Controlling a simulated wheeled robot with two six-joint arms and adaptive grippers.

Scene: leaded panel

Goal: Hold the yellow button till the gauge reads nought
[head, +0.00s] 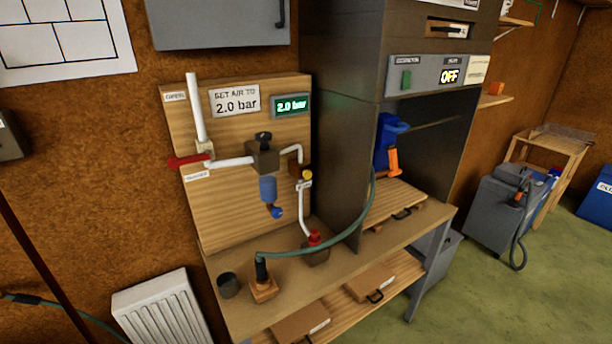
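The yellow button (307,174) is small and round and sits on a dark fitting in the pipework, at the right side of a wooden board (230,220). The gauge (291,105) is a small grey box with a lit green display reading 2.0 bar, at the board's upper right. Neither of my grippers is in view, and nothing is seen touching the button.
A red lever (188,161) lies across the white pipe. A red knob (314,238), a dark cup (229,285) and a green hose (330,240) are on the bench (345,273). A dark cabinet (345,80) stands right of the board.

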